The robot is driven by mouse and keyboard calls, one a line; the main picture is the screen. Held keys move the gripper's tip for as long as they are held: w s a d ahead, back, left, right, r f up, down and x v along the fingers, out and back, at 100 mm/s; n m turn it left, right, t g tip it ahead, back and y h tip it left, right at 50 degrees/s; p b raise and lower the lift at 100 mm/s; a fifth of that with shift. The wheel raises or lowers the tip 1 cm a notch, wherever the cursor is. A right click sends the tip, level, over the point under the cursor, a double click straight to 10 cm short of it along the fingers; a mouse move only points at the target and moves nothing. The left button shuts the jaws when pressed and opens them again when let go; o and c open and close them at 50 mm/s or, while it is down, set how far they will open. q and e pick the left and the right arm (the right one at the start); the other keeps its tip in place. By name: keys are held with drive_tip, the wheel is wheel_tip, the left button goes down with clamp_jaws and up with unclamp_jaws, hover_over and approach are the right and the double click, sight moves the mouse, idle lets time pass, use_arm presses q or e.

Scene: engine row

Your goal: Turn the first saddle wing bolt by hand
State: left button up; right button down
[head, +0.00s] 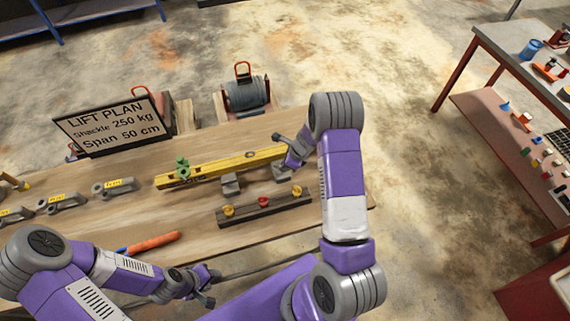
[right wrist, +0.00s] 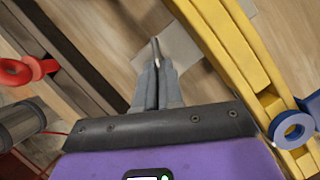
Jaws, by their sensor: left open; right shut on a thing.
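A yellow spreader beam (head: 215,170) lies across the wooden bench, with a green fitting (head: 183,170) near its left end. In the right wrist view the beam (right wrist: 232,45) is on the right, with a blue ring-shaped fitting (right wrist: 293,130) beside it. I cannot tell which part is the first saddle wing bolt. My right gripper (head: 279,138) is near the beam's right end; in the right wrist view its fingers (right wrist: 155,88) are shut on a thin silver metal piece (right wrist: 155,46), mostly hidden. My left gripper (head: 208,286) is open and low near the front edge.
A dark rail (head: 245,212) with red and yellow knobs lies in front of the beam. Grey blocks (head: 230,184) stand by the beam. Tagged shackles (head: 115,189) and an orange-handled tool (head: 153,242) lie left. A sign (head: 113,125) and a winch (head: 245,94) are behind.

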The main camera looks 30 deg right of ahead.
drive_tip(key=n, duration=0.1)
drive_tip(key=n+g, duration=0.1)
drive_tip(key=shift+s+f+n+y, duration=0.1)
drive_tip(key=shift+f+n+y, duration=0.2)
drive_tip(key=shift+f+n, duration=0.1)
drive_tip(key=shift+n+g+b, duration=0.4)
drive_tip(key=shift+n+g, duration=0.2)
drive_tip(key=shift+n, duration=0.9)
drive_tip(key=shift+w+n+y, duration=0.2)
drive_tip(key=shift+n+y, duration=0.1)
drive_tip(key=c, duration=1.3)
unclamp_jaws()
drive_tip(key=shift+r, duration=0.1)
drive_tip(key=shift+o, duration=0.2)
drive_tip(key=shift+w+d, duration=0.1)
drive_tip(key=shift+w, duration=0.2)
drive_tip(key=v, duration=0.7)
drive_tip(key=shift+r, duration=0.15)
drive_tip(key=shift+d, duration=0.1)
